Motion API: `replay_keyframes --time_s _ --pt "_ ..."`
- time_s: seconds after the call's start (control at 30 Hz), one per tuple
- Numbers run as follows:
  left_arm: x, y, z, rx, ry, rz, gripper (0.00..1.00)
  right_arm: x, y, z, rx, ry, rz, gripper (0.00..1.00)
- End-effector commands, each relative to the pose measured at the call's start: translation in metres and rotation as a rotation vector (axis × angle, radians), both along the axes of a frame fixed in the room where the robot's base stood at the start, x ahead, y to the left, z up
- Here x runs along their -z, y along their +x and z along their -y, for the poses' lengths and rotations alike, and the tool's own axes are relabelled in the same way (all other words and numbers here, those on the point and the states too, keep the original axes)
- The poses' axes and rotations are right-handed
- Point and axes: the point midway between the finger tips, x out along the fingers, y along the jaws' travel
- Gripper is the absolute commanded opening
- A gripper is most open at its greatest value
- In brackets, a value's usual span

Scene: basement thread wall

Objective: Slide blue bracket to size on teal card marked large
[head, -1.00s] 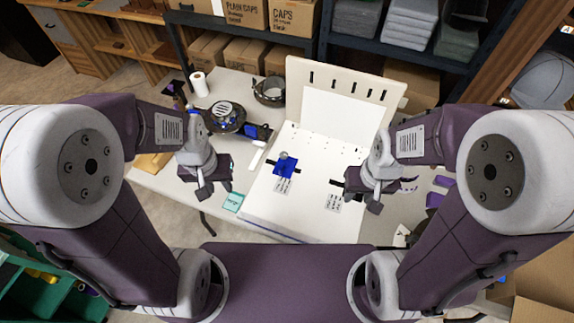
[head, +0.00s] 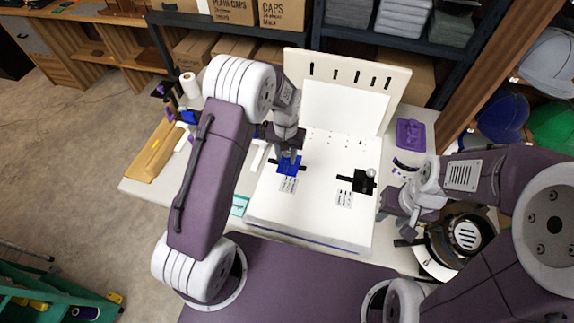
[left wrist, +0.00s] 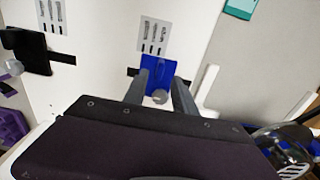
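The blue bracket (head: 287,166) sits on a dark slot on the left of the white board (head: 318,225). In the left wrist view the bracket (left wrist: 157,72) has a grey knob (left wrist: 160,97) at its near end. My left gripper (head: 290,156) is over the bracket, and its two fingers (left wrist: 159,95) stand apart, one on each side of the knob. Whether they touch it is unclear. The teal card (head: 240,205) lies at the board's left edge, partly behind my arm; its print is unreadable. My right gripper (head: 394,228) is open and empty, right of the board.
A black bracket (head: 363,182) with a grey knob sits on the board's right slot. Printed cards (head: 288,185) lie below both brackets. A tall pegboard panel (head: 345,88) stands at the back. A round dark item (head: 466,237) lies by my right arm.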

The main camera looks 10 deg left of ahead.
Motion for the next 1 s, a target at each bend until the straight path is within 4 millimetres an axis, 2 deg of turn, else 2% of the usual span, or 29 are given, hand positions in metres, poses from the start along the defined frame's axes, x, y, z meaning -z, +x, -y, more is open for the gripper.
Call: replay_keyframes --time_s 0.1,0.3,0.6,0.7,0.73,1.0 --pt "0.027 -0.001 0.0 0.0 0.0 -0.003 0.33 0.002 0.0 0.0 0.0 0.0 0.0 0.36" --pt "0.052 0.0 0.0 0.0 -0.001 -0.001 0.33 0.003 0.0 0.0 0.0 0.0 0.0 0.36" --pt "0.055 0.0 0.0 0.0 -0.001 0.001 0.33 0.003 0.0 0.0 0.0 0.0 0.0 0.36" --pt "0.055 0.0 0.0 0.0 -0.001 0.001 0.05 0.003 0.0 0.0 0.0 0.0 0.0 0.36" --pt "0.055 0.0 0.0 0.0 -0.001 0.001 0.0 0.003 0.0 0.0 0.0 0.0 0.0 0.36" --pt "0.055 0.0 0.0 0.0 -0.001 0.001 0.0 0.003 0.0 0.0 0.0 0.0 0.0 0.36"
